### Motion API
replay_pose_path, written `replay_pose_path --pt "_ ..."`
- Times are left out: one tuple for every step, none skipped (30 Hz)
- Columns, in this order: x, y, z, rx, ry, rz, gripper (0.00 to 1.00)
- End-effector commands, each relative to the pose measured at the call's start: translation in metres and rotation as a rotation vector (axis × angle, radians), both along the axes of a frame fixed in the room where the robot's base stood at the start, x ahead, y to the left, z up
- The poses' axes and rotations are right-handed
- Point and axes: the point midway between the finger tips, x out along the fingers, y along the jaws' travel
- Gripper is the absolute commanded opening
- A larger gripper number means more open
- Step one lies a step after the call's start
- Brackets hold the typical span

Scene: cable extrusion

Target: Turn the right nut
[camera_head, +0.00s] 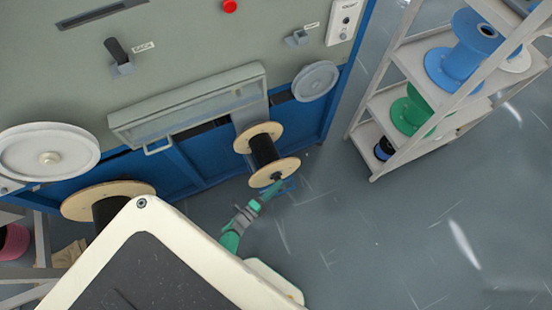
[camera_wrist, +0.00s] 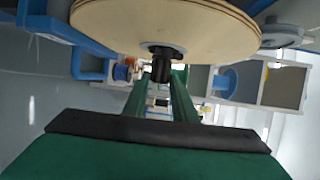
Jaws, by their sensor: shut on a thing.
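The right spool (camera_head: 263,149) has pale wooden flanges and black cable and sits low on the blue machine frame. In the wrist view its near flange (camera_wrist: 165,22) fills the top. The black right nut (camera_wrist: 161,70) sticks out from the middle of that flange. My gripper (camera_head: 275,187) reaches the spool's near end from below. In the wrist view its two green fingers (camera_wrist: 161,80) stand on either side of the nut and are shut on it. The head view shows the nut only as a small dark spot.
A second wooden spool (camera_head: 85,198) is at the left, partly hidden by my own body. A grey machine panel (camera_head: 180,50) and a clear-covered box (camera_head: 190,105) are above. A shelf rack (camera_head: 400,75) with blue and green spools stands at the right. The floor (camera_head: 400,240) between is clear.

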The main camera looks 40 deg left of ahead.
Motion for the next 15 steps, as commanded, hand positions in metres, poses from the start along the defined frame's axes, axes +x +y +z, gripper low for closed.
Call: replay_pose_path --pt "-0.0021 0.0028 -0.0007 0.002 0.002 0.004 0.02" --pt "-0.0022 0.0029 -0.0007 0.001 0.002 0.004 0.02" --pt "-0.0023 0.003 -0.0007 0.001 0.002 0.004 0.02" --pt "-0.0023 0.0031 -0.0007 0.001 0.002 0.005 0.02" --pt "-0.0022 0.0032 -0.0007 0.002 0.002 0.005 0.02" --pt "-0.0023 0.0033 -0.0007 0.002 0.002 0.005 0.02" --pt "-0.0022 0.0033 -0.0007 0.002 0.002 0.005 0.02" --pt "-0.0022 0.0034 -0.0008 0.002 0.002 0.005 0.02" --pt "-0.0022 0.0034 -0.0008 0.002 0.002 0.005 0.02" --pt "-0.0021 0.0035 -0.0008 0.002 0.002 0.006 0.02" --pt "-0.002 0.0034 -0.0007 0.002 0.003 0.006 0.27" --pt "-0.002 0.0034 -0.0007 0.001 0.002 0.006 0.36" --pt "-0.0018 0.0032 -0.0006 0.001 0.002 0.006 0.43" --pt "-0.0017 0.0031 -0.0006 0.001 0.002 0.005 0.43" --pt "-0.0016 0.0028 -0.0006 0.001 0.002 0.005 0.43"
